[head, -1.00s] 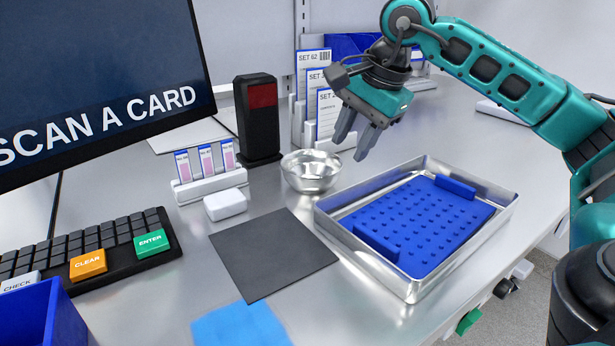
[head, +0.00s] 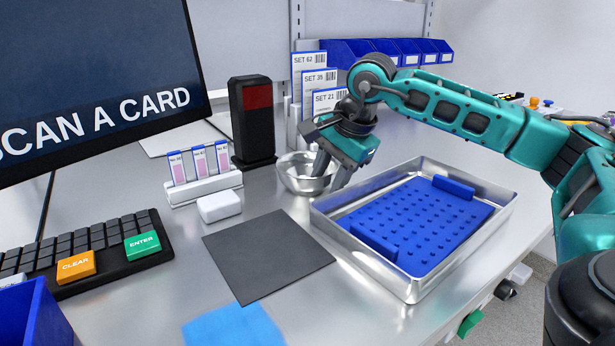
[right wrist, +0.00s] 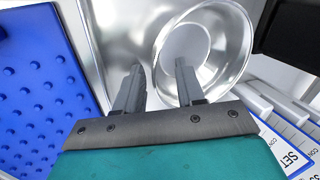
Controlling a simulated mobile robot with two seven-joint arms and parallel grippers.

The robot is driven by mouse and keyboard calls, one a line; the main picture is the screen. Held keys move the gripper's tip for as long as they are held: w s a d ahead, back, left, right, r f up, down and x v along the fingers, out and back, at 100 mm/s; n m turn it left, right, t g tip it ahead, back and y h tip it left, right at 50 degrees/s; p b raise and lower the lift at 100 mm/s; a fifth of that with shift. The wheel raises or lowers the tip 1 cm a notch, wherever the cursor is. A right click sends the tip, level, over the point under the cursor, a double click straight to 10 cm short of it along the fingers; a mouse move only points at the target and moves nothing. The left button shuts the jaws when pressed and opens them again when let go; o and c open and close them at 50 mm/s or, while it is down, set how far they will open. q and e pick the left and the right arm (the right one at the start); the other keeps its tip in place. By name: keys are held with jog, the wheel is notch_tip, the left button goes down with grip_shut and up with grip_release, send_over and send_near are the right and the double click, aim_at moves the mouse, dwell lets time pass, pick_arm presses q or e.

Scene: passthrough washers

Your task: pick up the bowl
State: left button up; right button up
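The shiny metal bowl (head: 296,175) stands on the steel table in front of the card rack and beside the black scanner post. My right gripper (head: 330,172) reaches down at the bowl's right side, fingers apart. In the right wrist view the gripper (right wrist: 158,80) is open; one finger overlaps the rim and inside of the bowl (right wrist: 212,45), and the other is outside it. I cannot tell whether a finger touches the wall. My left gripper is not in view.
A metal tray (head: 327,220) with a blue studded mat (head: 425,222) lies just right of the bowl. The black scanner post (head: 252,120), card rack (head: 312,100), small white box (head: 219,206) and white strip holder (head: 205,188) stand nearby. A dark mat (head: 268,255) lies in front.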

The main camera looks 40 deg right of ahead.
grip_shut()
jog(key=shift+r, duration=0.15)
dwell(0.4)
